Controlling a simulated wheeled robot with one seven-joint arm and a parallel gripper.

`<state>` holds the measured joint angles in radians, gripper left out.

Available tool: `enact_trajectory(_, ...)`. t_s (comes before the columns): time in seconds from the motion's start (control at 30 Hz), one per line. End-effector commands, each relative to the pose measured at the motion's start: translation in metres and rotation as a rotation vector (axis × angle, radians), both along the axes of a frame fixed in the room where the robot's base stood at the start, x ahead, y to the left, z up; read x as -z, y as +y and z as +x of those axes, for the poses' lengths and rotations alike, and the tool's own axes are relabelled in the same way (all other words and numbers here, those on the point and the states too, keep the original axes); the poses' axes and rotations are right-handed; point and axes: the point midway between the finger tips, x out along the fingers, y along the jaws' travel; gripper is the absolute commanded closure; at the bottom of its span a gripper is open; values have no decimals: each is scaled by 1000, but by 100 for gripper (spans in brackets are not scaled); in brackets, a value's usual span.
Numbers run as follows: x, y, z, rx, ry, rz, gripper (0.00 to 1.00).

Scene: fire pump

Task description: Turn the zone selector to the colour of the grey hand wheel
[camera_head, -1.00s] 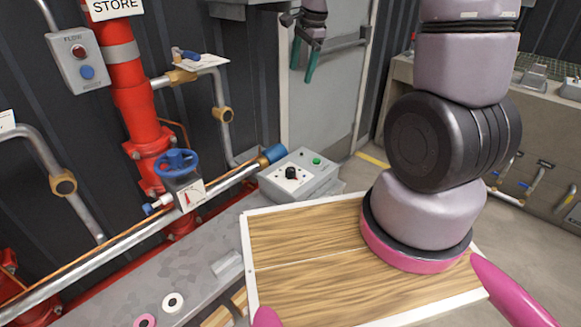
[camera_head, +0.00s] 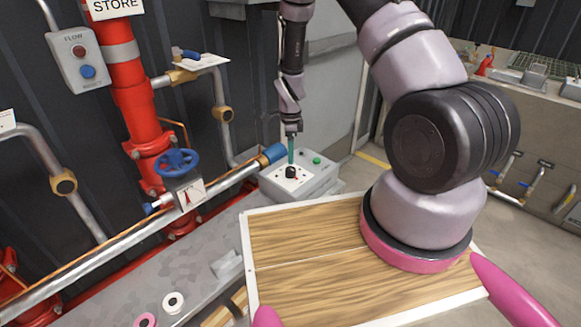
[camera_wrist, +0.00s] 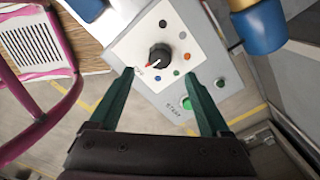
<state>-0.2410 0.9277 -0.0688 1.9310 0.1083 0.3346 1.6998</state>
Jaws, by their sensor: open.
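The zone selector is a black knob (camera_wrist: 160,56) on the white plate of a grey control box (camera_head: 325,177). In the wrist view its pointer aims to the lower left. Several coloured dots, including dark, red, orange, blue and green ones, are spread around the knob. My gripper (camera_wrist: 160,73) is open, its teal fingers apart on either side below the knob in the wrist view, with nothing between them. In the head view my gripper (camera_head: 291,151) points down just above the knob. The hand wheel (camera_head: 176,161) on the red pipe looks blue; I see no grey one.
A green button (camera_wrist: 187,103) is on the box near my right finger. A blue-ended pipe (camera_head: 272,154) runs close beside the box. A wooden board (camera_head: 310,250) with white edges lies in front.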

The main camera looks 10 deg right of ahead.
Motion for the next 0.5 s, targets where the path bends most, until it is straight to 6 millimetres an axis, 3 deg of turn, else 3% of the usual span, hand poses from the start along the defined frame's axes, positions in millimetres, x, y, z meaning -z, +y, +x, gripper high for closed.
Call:
enact_trajectory(0.2, 42, 0, -1, -1, 2, 0, 19)
enact_trajectory(0.5, 68, 0, 0, -2, 0, 0, 19)
